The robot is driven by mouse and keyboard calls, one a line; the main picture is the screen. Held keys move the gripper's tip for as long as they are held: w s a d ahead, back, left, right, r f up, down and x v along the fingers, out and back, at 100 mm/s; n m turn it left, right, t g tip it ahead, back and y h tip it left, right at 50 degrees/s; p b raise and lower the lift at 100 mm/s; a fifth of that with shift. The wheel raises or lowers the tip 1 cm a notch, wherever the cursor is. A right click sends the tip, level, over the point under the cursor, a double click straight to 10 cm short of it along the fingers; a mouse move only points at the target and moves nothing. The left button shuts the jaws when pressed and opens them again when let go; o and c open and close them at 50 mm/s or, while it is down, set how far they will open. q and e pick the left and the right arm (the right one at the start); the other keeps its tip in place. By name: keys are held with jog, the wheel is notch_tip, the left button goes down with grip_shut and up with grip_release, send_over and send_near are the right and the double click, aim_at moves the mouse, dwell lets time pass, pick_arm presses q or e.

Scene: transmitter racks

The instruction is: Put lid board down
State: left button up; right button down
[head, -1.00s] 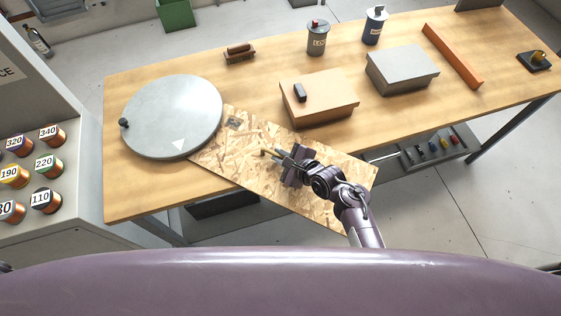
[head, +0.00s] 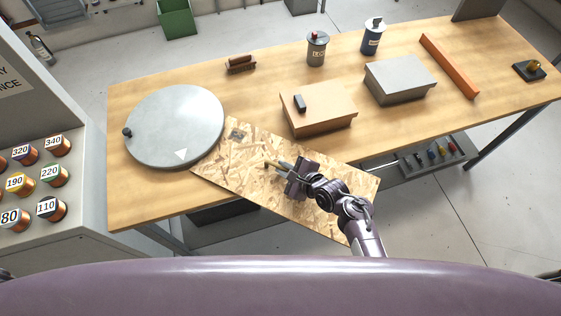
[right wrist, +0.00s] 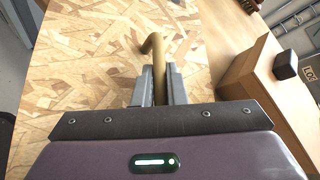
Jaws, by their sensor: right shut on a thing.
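The lid board (head: 235,170) is a chipboard panel with a brass handle (right wrist: 157,62) on its upper face. In the head view it lies across the front of the wooden workbench, its near right end jutting past the front edge. My right gripper (head: 279,166) is over the board, shut on the handle; in the right wrist view its fingers (right wrist: 158,90) clasp the handle's sides. I cannot tell whether the board touches the bench top. My left gripper is not in view.
A round grey disc (head: 175,125) lies beside the board's left end. A tan box (head: 318,108) and a grey box (head: 400,78) stand behind it. A brush, two canisters and an orange bar are further off. Labelled spools (head: 50,207) stand at the left.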

jog(key=s+d+p, duration=0.2)
jog(key=s+d, duration=0.1)
jog(key=s+d+p, duration=0.2)
jog(key=s+d, duration=0.1)
jog(key=s+d+p, duration=0.2)
jog(key=s+d, duration=0.1)
jog(key=shift+s+r+p, duration=0.2)
jog(key=shift+r+p, duration=0.1)
jog(key=shift+r, duration=0.05)
jog(key=s+d, duration=2.1)
jog(key=s, duration=0.1)
jog(key=shift+f, duration=0.2)
